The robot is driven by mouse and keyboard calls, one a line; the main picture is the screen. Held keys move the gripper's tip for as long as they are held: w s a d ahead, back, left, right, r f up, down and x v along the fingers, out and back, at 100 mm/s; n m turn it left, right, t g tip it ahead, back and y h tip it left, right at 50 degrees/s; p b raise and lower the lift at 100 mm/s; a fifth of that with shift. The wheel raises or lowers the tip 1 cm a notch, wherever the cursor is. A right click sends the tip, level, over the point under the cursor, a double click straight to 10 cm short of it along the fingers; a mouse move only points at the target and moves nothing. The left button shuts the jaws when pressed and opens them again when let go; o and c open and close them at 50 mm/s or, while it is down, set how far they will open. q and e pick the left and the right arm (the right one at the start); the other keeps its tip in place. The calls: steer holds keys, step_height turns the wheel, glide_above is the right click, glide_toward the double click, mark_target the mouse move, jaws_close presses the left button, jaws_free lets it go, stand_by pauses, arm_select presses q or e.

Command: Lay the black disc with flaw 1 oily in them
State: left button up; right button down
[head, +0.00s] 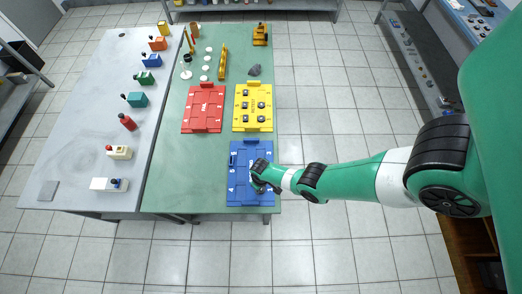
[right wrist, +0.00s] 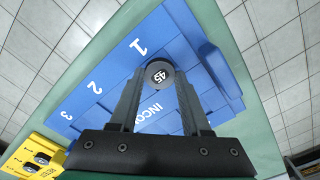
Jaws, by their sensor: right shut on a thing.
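My right gripper (head: 260,181) is over the blue tray (head: 240,201) at the near end of the green table. In the right wrist view its two fingers (right wrist: 160,84) are shut on a black disc (right wrist: 158,72) with a pale round label that seems to read 45. The blue tray (right wrist: 120,62) below it carries the numbers 1, 2 and 3 and partly hidden lettering. I cannot tell whether the disc touches the tray. The yellow tray (head: 239,122) holds several dark discs (head: 254,105). My left gripper is not in view.
A red tray (head: 203,111) lies left of the yellow one. A grey lump (head: 254,70), a yellow holder (head: 222,63), white round pieces (head: 206,68) and a yellow toy-like machine (head: 261,34) stand farther back. Several coloured blocks (head: 136,99) line the grey table.

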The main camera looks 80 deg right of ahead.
steer(key=shift+f, duration=0.2)
stand_by(0.3)
steer(key=shift+c, duration=1.4)
jaws_free()
steer(key=c, duration=0.5)
step_height(320, 180, up, 5)
steer(key=p, duration=0.4)
steer(key=shift+f, duration=0.15)
steer(key=shift+f, duration=0.1)
